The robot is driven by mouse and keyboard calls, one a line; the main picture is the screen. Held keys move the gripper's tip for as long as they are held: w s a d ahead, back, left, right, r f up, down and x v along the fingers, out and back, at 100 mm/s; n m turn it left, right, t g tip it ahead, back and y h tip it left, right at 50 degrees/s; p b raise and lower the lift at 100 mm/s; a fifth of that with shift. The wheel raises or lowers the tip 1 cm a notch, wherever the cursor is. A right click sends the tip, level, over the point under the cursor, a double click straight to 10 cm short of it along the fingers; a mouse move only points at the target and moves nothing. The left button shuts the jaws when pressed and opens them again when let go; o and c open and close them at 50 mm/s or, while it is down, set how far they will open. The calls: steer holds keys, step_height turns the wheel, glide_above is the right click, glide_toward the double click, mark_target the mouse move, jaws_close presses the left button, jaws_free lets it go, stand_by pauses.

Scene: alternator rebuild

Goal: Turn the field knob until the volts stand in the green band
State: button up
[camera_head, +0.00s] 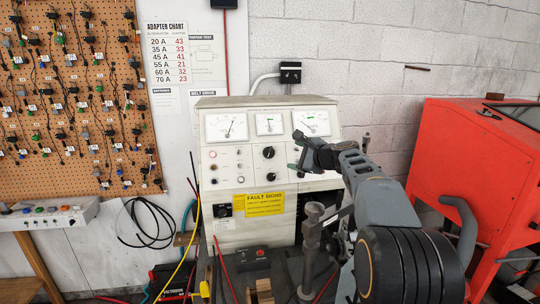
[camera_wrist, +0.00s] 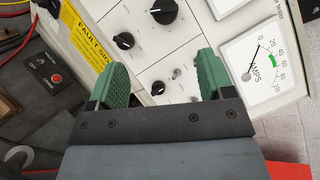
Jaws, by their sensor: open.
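The white test bench (camera_head: 325,158) carries gauges and black knobs. A large knob (camera_head: 268,152) sits mid-panel; it also shows at the top of the wrist view (camera_wrist: 164,12). Two smaller knobs (camera_wrist: 123,40) (camera_wrist: 157,88) are nearer my gripper, the second between its fingers in the picture; no contact shows. Knob labels are unreadable, so I cannot tell which is field. The right gauge (camera_wrist: 262,62) reads AMPS, needle near zero, outside its green band. The left gauge (camera_head: 226,126) has its needle near upright; its unit is unreadable. My gripper (camera_wrist: 163,78) is open and empty before the panel.
A yellow fault sign (camera_head: 264,204) is low on the bench. A small box with a red button (camera_head: 260,254) stands in front. A metal post (camera_head: 311,240) rises beside my arm. A red cabinet (camera_head: 470,170) fills the right; cables hang at left.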

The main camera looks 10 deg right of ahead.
mark_target(270, 151)
steer(key=p+x, duration=0.1)
steer(key=x, duration=0.3)
steer(key=p+x, duration=0.2)
steer(key=x, duration=0.2)
steer(key=p+x, duration=0.2)
steer(key=x, duration=0.2)
steer(key=shift+w+r, duration=0.25)
steer(key=shift+r, duration=0.15)
steer(key=shift+w+a+f, duration=0.25)
steer(key=shift+w, duration=0.3)
steer(key=shift+c, duration=0.2)
steer(key=c, duration=0.9)
steer(key=shift+p, duration=0.4)
steer(key=shift+r, duration=0.1)
